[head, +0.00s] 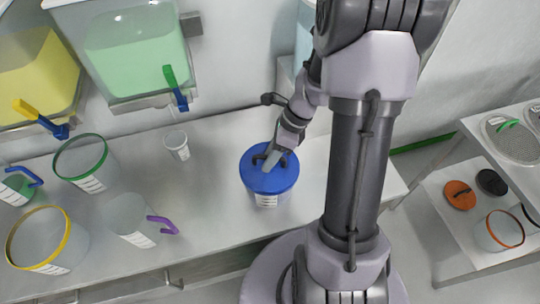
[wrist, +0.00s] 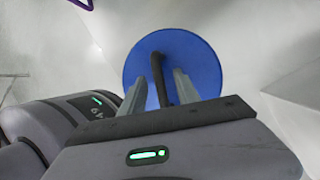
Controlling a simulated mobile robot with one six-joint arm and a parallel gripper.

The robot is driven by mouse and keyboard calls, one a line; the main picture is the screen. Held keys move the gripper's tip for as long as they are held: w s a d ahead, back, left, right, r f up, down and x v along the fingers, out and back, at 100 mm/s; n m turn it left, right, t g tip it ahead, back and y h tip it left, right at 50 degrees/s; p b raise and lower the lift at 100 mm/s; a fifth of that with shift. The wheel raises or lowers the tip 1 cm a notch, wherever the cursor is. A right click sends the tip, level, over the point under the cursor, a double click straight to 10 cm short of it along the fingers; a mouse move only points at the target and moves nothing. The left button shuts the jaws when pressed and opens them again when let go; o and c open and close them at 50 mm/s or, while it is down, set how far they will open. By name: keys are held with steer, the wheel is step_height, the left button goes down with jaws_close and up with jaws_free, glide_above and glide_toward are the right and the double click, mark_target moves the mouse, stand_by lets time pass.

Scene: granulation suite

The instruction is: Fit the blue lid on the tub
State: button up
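The blue lid (head: 284,181) lies over the top of a clear tub with a white label (head: 267,201) on the bench. It looks level there, but I cannot tell whether it is fully seated. My gripper (head: 268,160) is down at the lid's top. In the wrist view the blue lid (wrist: 205,60) is a round disc with a dark upright handle (wrist: 160,80). The fingers of my gripper (wrist: 160,78) stand on either side of the handle, with blue showing in the gaps, so they are open around it. The tub is hidden under the lid in the wrist view.
On the bench to the left stand a small white cup (head: 177,146), a green-rimmed tub (head: 84,165), a yellow-rimmed tub (head: 47,240) and a purple-handled jug (head: 130,218). Hoppers with taps (head: 175,88) hang above. A side shelf holds an orange lid (head: 459,195).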

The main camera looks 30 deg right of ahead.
steer(key=p+v, duration=0.6)
steer(key=v, duration=1.1)
steer(key=shift+r, duration=0.2)
steer(key=r+n+h+b, duration=0.2)
steer(key=n+b, duration=0.2)
steer(key=n, duration=0.2)
glide_above(274, 168)
steer(key=s+a+n+t+b, duration=0.2)
steer(key=s+a+n+b, duration=0.1)
steer(key=a+n, duration=0.4)
steer(key=s+a+n+t+b, duration=0.2)
steer(key=s+a+n+b, duration=0.1)
steer(key=s+a+n, duration=0.3)
steer(key=a+n, duration=0.2)
steer(key=n, duration=0.1)
steer(key=shift+s+t+h, duration=0.3)
steer(key=shift+h, duration=0.1)
